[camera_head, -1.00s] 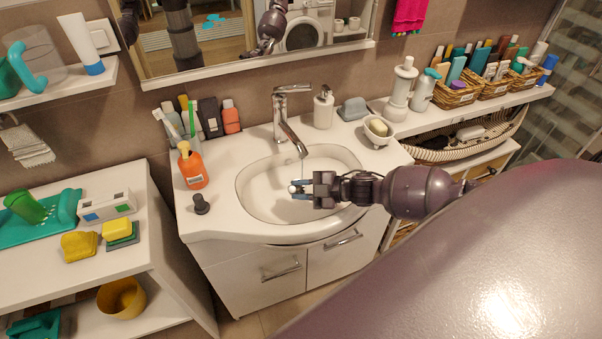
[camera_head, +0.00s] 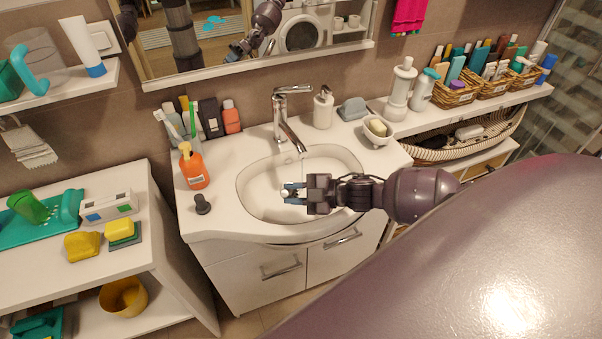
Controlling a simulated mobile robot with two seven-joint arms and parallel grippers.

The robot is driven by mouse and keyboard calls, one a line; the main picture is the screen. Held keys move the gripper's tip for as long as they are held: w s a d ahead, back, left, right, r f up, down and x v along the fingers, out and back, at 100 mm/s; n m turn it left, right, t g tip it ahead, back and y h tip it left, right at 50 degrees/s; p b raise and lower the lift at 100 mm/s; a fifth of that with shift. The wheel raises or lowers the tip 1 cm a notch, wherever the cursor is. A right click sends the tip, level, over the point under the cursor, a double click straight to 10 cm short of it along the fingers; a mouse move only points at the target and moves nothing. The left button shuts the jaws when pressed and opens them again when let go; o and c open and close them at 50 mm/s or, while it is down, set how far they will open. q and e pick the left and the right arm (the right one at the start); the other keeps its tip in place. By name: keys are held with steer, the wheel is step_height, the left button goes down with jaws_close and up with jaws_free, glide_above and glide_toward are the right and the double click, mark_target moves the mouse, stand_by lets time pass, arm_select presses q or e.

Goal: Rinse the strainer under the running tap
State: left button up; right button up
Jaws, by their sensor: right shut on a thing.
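My right gripper (camera_head: 292,192) reaches in from the right, low over the basin of the white sink (camera_head: 255,200). Its blue-tipped fingers are shut on a small pale thing, the strainer (camera_head: 284,195), of which only a little shows at the fingertips. The chrome tap (camera_head: 288,118) stands at the back of the sink, its spout pointing down into the basin. A faint thin stream runs down from the spout, just behind the gripper. I cannot tell whether the water touches the strainer. My left gripper is not in view.
An orange pump bottle (camera_head: 193,168) and a dark stopper (camera_head: 202,204) stand on the sink's left side. A soap dish (camera_head: 378,131) and a white dispenser (camera_head: 323,110) stand at the back right. A mirror (camera_head: 220,40) hangs above.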

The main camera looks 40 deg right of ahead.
mark_target(289, 195)
steer(key=shift+s+a+r, duration=0.35)
steer(key=shift+a+r, duration=0.2)
steer(key=shift+s+a+r, duration=0.35)
steer(key=shift+a+r, duration=0.15)
steer(key=shift+r, duration=0.05)
